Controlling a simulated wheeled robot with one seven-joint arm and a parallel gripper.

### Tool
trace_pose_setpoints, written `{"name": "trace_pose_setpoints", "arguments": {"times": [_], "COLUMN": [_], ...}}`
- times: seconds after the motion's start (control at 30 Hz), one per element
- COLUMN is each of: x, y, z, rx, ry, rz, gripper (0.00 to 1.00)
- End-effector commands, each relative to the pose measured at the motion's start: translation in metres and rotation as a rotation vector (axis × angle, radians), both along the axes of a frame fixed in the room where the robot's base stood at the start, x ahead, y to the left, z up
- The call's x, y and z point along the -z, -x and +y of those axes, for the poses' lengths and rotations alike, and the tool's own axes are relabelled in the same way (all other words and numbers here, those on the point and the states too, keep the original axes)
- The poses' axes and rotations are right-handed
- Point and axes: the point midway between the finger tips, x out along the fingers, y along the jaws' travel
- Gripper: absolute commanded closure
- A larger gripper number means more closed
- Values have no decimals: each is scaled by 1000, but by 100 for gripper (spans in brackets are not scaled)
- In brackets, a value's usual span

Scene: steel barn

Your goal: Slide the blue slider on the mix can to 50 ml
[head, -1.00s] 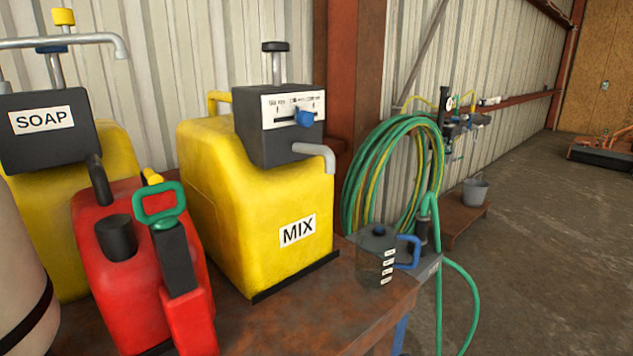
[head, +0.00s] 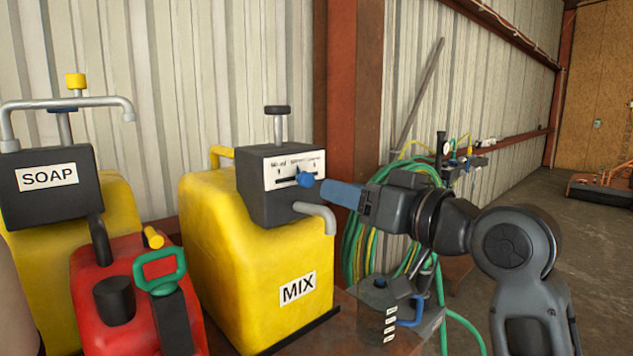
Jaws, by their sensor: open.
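The yellow mix can (head: 225,235) stands on the bench with a MIX label on its front. Its black dispenser box (head: 255,200) carries a white scale plate, a plunger on top and a grey spout. The blue slider (head: 306,180) sits in the slot, right of the slot's middle; the scale print is too small to read. My gripper (head: 324,187) comes in from the right with its blue finger tips close to the slider. The tips overlap the slider's right edge in the picture, and I cannot tell if they touch it. The gripper is open and holds nothing.
A yellow soap can (head: 118,190) and a red can (head: 95,270) stand to the left. The green hose coil (head: 355,245) hangs behind my gripper.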

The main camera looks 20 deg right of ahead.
Motion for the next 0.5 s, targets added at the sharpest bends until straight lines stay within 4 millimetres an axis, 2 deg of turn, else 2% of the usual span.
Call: {"name": "trace_pose_setpoints", "arguments": {"times": [0.5], "x": [-1], "y": [-64], "z": [21], "rx": [-1], "ry": [1], "rz": [2], "gripper": [48]}}
